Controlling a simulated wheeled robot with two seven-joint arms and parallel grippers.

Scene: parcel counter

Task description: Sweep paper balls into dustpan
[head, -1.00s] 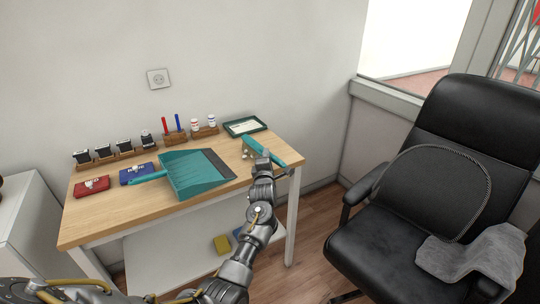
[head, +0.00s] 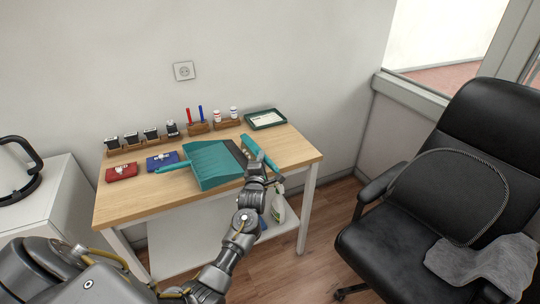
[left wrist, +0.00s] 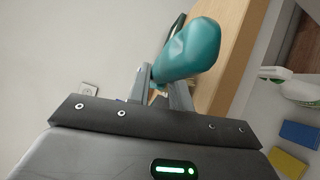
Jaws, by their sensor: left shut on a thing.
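The teal dustpan (head: 208,170) lies on the wooden table, its handle to the left and its dark front lip to the right. My left gripper (head: 257,168) is at the table's front edge, shut on the teal brush (head: 259,150). The brush lies slantwise just right of the dustpan's lip, close to it; I cannot tell if they touch. In the left wrist view the brush's rounded handle end (left wrist: 190,50) sticks out between the fingers (left wrist: 158,85). I make out no paper balls now; the brush may hide them. My right gripper is not in view.
Red (head: 122,172) and blue (head: 163,161) pads lie left of the dustpan. Stamps (head: 150,134), pens (head: 196,114) and small bottles (head: 225,117) stand along the back, beside a green tray (head: 265,119). A spray bottle (head: 279,207) stands below. A black chair (head: 440,190) is at right. The table's right end is clear.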

